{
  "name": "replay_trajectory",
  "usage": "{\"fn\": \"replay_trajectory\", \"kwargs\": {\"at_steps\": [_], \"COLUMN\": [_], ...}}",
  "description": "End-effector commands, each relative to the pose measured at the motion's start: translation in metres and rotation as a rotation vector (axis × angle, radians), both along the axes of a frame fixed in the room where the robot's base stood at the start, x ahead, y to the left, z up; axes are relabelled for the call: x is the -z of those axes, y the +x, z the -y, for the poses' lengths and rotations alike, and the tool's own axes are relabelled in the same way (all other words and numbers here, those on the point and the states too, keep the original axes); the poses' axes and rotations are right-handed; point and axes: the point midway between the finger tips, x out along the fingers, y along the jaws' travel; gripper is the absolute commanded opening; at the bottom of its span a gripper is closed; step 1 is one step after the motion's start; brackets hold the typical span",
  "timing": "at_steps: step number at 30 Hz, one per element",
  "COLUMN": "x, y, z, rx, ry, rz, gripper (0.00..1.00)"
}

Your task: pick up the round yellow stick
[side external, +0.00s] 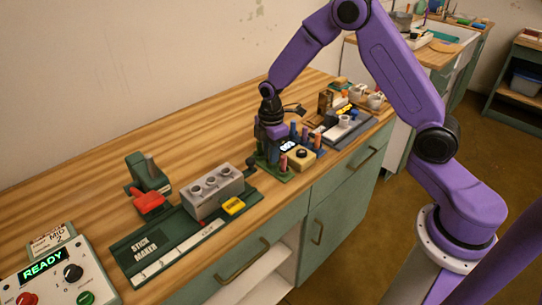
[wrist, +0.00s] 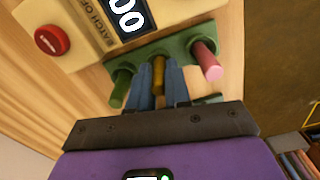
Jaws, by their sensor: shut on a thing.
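The round yellow stick (wrist: 158,72) stands in the middle of a green rack (wrist: 180,44) in the wrist view, between a green stick (wrist: 121,88) and a pink stick (wrist: 207,60). My gripper (wrist: 159,82) has its blue fingers on either side of the yellow stick, shut on it. The stick's far end is still at the rack. In the side view my gripper (side external: 268,148) points down over the green rack (side external: 273,174). The yellow stick cannot be made out there. The pink stick (side external: 283,162) shows at the rack's front.
In the side view, the grey block with holes (side external: 213,190) and the stick maker base (side external: 150,248) are to the left. Other sticks and a tray (side external: 350,128) are to the right.

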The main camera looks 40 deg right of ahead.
Motion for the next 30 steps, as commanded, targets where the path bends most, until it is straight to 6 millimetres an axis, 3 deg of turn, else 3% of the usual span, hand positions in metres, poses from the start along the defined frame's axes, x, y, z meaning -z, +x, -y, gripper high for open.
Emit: {"fn": "replay_trajectory", "kwargs": {"at_steps": [8, 14, 26, 30], "x": [-0.008, -0.033, -0.086, -0.101], "y": [0.001, 0.001, -0.045, -0.071], "z": [0.000, 0.000, 0.002, 0.004], "rx": [0.000, 0.000, -0.001, -0.002], "ry": [0.001, 0.001, 0.001, 0.000], "rz": [0.002, 0.005, 0.004, 0.003], "gripper": [0.00, 0.00, 0.00, 0.00]}}
